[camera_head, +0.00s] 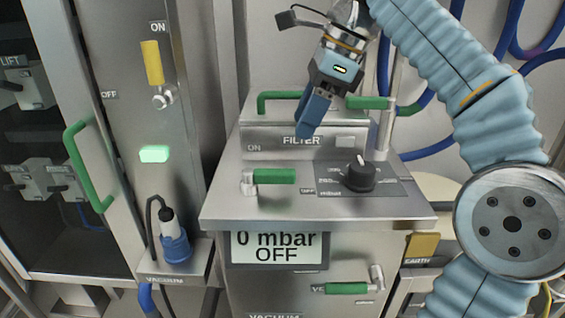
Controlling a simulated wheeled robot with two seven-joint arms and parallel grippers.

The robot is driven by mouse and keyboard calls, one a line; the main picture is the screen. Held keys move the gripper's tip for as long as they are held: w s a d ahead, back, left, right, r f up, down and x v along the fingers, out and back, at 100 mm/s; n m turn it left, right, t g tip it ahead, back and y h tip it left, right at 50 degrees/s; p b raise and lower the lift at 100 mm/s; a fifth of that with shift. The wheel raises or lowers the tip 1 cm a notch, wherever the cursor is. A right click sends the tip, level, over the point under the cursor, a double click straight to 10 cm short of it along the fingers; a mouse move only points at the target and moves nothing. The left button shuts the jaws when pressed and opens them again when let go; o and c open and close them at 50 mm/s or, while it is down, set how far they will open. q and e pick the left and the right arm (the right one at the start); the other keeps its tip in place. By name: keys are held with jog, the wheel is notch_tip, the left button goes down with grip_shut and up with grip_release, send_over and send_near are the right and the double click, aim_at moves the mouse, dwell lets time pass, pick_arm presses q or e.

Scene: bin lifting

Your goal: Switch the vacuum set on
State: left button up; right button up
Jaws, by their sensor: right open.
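The vacuum set is a steel cabinet (225,210) in the middle, with a display (277,250) reading "0 mbar OFF". On its top, a green lever (273,176) lies flat, pointing right from its pivot toward an OFF label; an ON label stands above the pivot. A black knob (360,174) sits on a dark plate right of the lever. My right gripper (305,132) is open, pointing down in front of the FILTER block (262,137), above the lever and left of the knob. Whether it touches the block is unclear. My left gripper is out of view.
A panel at left carries a yellow handle (152,63) standing up toward ON and a lit green lamp (154,154). A blue plug (176,247) sits in the VACUUM socket. My right arm fills the right side.

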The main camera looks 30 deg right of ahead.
aim_at(281, 170)
jog(key=b+x, duration=0.2)
jog(key=x, duration=0.8)
jog(key=shift+w+a+f+b, duration=0.1)
jog(key=shift+a+f+b, duration=0.05)
jog(key=shift+f+b, duration=0.2)
grip_shut()
